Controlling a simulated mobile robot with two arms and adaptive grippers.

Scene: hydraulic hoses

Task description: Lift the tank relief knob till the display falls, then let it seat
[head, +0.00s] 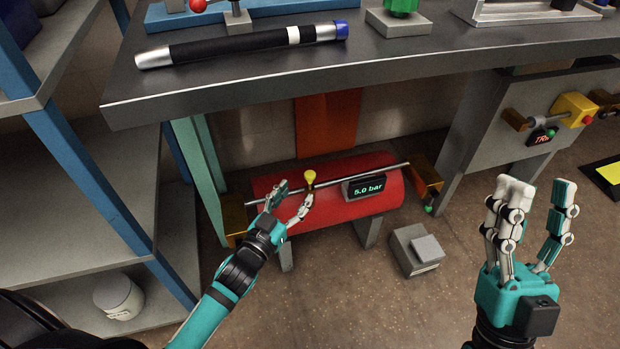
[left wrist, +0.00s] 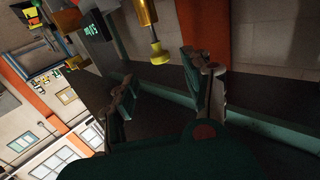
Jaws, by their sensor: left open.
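The red tank (head: 340,215) stands on legs under the workbench. Its yellow relief knob (head: 310,176) sticks up from the top, beside the display (head: 366,189), which reads 5.0 bar. My left gripper (head: 291,197) is open just in front and to the left of the knob, with no visible contact. In the left wrist view the yellow knob (left wrist: 159,53) lies ahead of the open fingers (left wrist: 158,80), not between them, and the display (left wrist: 94,25) shows beyond. My right gripper (head: 533,215) is raised at the right, fingers spread and empty.
A grey rod (head: 385,169) runs along the tank top between brass-coloured blocks. The bench edge (head: 250,98) overhangs from above, with a black hose (head: 245,44) on it. Blue-framed shelves (head: 90,190) stand at left. A grey pedal box (head: 417,249) sits on the floor.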

